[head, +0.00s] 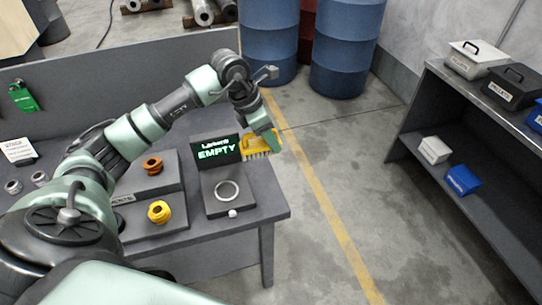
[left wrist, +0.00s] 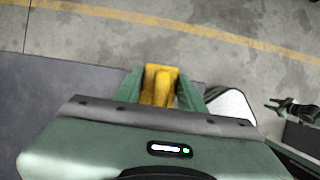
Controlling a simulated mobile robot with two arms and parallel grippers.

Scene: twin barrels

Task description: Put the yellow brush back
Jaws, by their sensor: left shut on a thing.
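A yellow brush (head: 256,145) with pale bristles is held up near the right end of the grey workbench (head: 262,211), beside the black sign. My left gripper (head: 270,140) is shut on the brush. In the left wrist view, the brush's yellow body (left wrist: 161,84) sits between the two green fingers of my left gripper (left wrist: 160,92), with floor behind it. A small dark jaw-like shape at the right of the left wrist view may be my right gripper (left wrist: 292,110); its state is unclear.
A black sign (head: 218,149) reading "EMPTY" stands on the bench behind a plate with a pale ring (head: 227,190). Orange (head: 153,165) and yellow (head: 159,211) fittings sit left of it. Blue barrels (head: 347,45) stand behind; a shelf (head: 471,185) is right. Floor between is clear.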

